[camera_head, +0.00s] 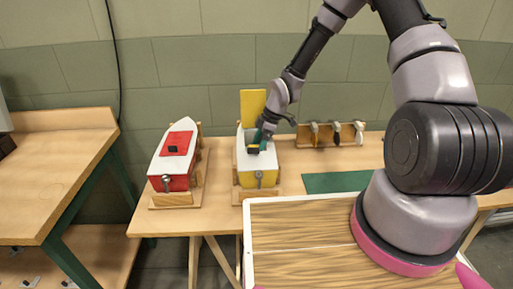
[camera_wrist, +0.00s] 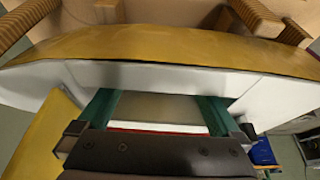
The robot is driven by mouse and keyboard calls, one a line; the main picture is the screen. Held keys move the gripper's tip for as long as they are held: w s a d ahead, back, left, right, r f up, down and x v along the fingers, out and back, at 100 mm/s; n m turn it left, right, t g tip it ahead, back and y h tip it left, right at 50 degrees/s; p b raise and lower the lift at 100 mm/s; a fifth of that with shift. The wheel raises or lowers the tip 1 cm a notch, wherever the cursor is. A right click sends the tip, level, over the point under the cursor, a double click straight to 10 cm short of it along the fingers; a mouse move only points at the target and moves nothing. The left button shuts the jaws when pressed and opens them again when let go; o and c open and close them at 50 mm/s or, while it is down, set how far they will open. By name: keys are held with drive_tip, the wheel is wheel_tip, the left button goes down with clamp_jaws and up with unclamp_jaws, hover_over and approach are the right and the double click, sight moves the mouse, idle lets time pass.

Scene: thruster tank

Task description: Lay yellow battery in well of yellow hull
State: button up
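The yellow hull (camera_head: 247,174) has a white deck and sits in a wooden cradle. Its side also shows across the top of the wrist view (camera_wrist: 160,47). My gripper (camera_head: 259,138) reaches down to the deck opening. In the wrist view, the two green fingers of my gripper (camera_wrist: 160,102) stand well apart at the opening. A pale surface and a thin red strip show between them; I cannot tell whether either belongs to something held. A small dark patch with some yellow shows at the fingertips in the head view. I cannot clearly make out the yellow battery.
A yellow panel (camera_head: 252,106) stands upright behind the opening. A red hull (camera_head: 178,160) in its own cradle stands to the left. A wooden rack (camera_head: 318,137) with several tools is at the back right. A green mat (camera_head: 336,182) lies in front of it.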

drive_tip(key=v, duration=1.2)
drive_tip(key=shift+r, duration=0.1)
drive_tip(key=shift+d+r, duration=0.3)
drive_tip(key=s+d+r+m+t+h, duration=0.25)
drive_tip(key=d+r+m, duration=0.3)
drive_tip(key=r, duration=0.35)
drive_tip(key=s+d+r+m+t+h, duration=0.15)
drive_tip(key=s+d+r+m, duration=0.35)
drive_tip(key=r, duration=0.5)
drive_tip(key=s+d+r+m+t+y, duration=0.1)
drive_tip(key=s+d+r+m+t, duration=0.2)
drive_tip(key=s+r+m, duration=0.8)
wheel_tip(320, 180, up, 2)
drive_tip(key=shift+s+d+r+m+y, duration=0.15)
drive_tip(key=shift+s+d+m+y, duration=0.25)
drive_tip(key=shift+s, duration=0.75)
